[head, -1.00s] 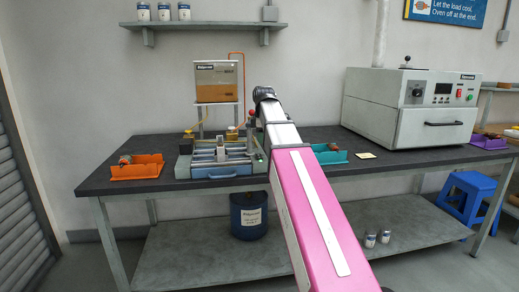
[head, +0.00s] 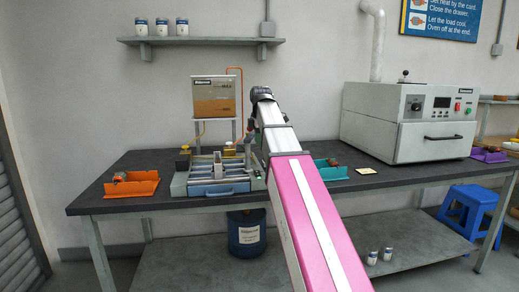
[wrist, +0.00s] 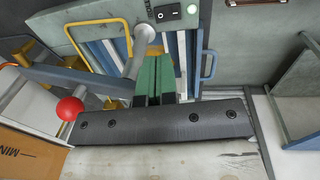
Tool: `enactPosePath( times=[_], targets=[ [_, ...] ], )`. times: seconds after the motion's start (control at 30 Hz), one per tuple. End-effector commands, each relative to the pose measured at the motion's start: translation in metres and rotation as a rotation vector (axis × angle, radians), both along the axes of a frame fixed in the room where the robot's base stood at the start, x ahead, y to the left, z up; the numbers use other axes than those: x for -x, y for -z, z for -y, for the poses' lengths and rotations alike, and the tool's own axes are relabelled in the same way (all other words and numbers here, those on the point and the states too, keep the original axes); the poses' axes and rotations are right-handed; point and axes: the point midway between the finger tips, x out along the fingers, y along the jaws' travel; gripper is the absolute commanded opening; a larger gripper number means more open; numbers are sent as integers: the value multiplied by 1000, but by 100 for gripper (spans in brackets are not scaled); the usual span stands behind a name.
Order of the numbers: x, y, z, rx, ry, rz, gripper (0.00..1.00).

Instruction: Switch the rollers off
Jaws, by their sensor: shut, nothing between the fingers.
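The roller machine (head: 212,190) sits on the dark workbench, with pale rollers across its top and a blue handle in front. In the wrist view its panel (wrist: 95,20) carries a small black switch (wrist: 168,13) with white marks and a round pale-green lamp (wrist: 192,10) beside it. My gripper (wrist: 153,62) has its green fingers together and empty, over the machine and below the switch in the picture. A gap shows between fingertips and switch. In the head view my pink and white arm hides the gripper and part of the machine.
A red ball knob (wrist: 70,108) and a yellow bar (wrist: 72,45) are close to the left of my fingers. An orange tray (head: 132,188) is left of the machine, a teal tray (head: 331,173) right. A white oven (head: 410,125) stands farther right.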

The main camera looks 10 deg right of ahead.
Motion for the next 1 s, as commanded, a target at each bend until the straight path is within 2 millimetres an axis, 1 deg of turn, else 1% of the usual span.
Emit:
enactPosePath(
  times=[0.1, 0.6, 0.8, 1.0],
  targets=[
    [-1, 20, 0, 0, 0, -2, 0],
    [-11, 99, 0, 0, 1, -1, 0],
    [-14, 119, 0, 0, 1, 0, 0],
    [-15, 125, 0, 0, 1, 0, 0]
  ],
)
